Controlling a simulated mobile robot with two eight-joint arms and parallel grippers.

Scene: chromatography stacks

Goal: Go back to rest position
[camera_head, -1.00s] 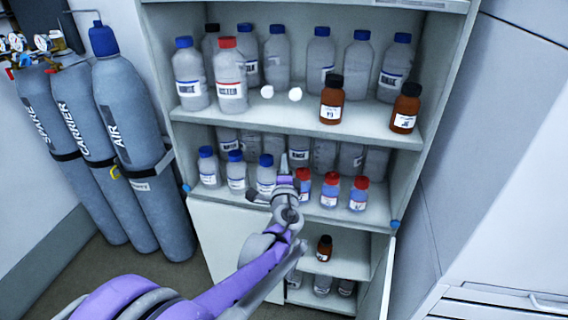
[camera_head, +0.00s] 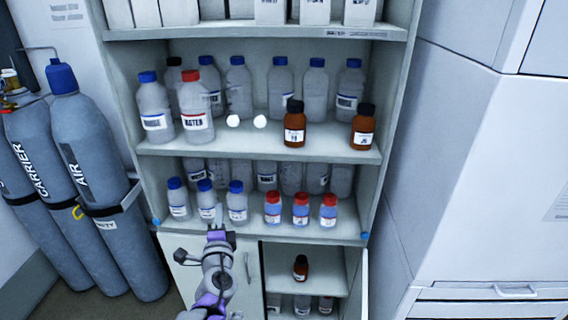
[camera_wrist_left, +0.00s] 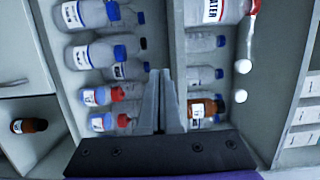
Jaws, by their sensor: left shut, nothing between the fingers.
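My left gripper (camera_head: 217,215) shows low in the head view, its purple and grey arm coming up from the bottom edge. Its fingers point up in front of the cabinet's middle shelf, over the lower part of a small blue-capped bottle (camera_head: 206,196). In the left wrist view the two grey fingers (camera_wrist_left: 162,100) are together, with nothing between them. I cannot tell how far the fingertips are from the bottles. My right gripper is in neither view.
The open cabinet (camera_head: 340,232) holds clear bottles, brown bottles (camera_head: 294,128) and red-capped small bottles (camera_head: 301,210). A lower door (camera_head: 187,275) stands beside an open compartment with a brown bottle (camera_head: 300,268). Gas cylinders (camera_head: 95,180) stand left. A white unit (camera_head: 480,170) stands right.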

